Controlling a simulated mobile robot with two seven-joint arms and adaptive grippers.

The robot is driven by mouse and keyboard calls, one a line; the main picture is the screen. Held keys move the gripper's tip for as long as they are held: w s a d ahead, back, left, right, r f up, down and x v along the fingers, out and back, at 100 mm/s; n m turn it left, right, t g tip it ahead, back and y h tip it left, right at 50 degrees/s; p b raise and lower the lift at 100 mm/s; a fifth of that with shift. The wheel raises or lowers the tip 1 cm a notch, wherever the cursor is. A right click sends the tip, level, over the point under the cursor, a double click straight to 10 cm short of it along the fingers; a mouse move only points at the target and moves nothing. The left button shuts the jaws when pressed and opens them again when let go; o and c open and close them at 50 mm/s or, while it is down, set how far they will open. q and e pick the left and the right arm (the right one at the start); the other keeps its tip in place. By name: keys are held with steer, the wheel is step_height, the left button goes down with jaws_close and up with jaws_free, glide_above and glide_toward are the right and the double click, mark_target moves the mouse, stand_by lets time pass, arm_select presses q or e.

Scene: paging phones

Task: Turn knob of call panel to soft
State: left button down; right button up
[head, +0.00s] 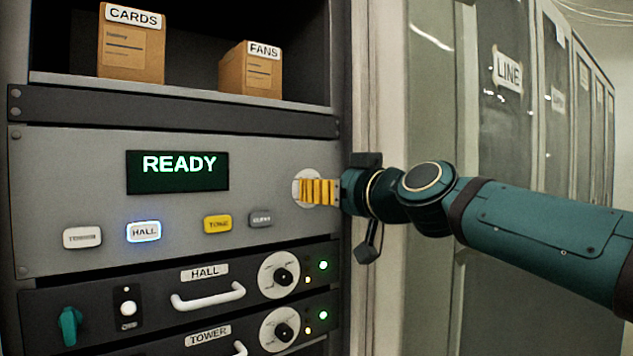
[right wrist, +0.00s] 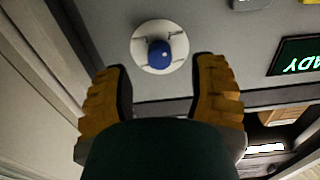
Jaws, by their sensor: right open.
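The call panel (head: 80,170) is a grey rack plate with a green "READY" display (head: 178,171). Its knob (right wrist: 160,54) is blue and sits on a round white dial (right wrist: 145,65) in the right wrist view; in the head view only the dial's edge (head: 299,180) shows and the knob is hidden behind my gripper. The dial's markings are too small to read. My right gripper (head: 318,191) has yellow fingers and is in front of the dial. In the right wrist view, the gripper (right wrist: 162,72) is open, its fingers on either side of the knob's line, apart from it.
Panel buttons include a blue-lit "HALL" (head: 144,232) and a yellow "TONE" (head: 218,224). Below are the HALL unit (head: 150,285) with a white handle (head: 208,297) and the TOWER unit (head: 180,345). Boxes stand above on a shelf. The rack's edge (head: 345,100) is close by my gripper.

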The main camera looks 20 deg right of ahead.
steer(key=shift+p+x, duration=0.45)
steer(key=shift+x, duration=1.2)
jaws_close()
steer(key=shift+d+m+p, duration=0.2)
steer(key=shift+m+p, duration=0.65)
steer(key=shift+m, duration=8.05)
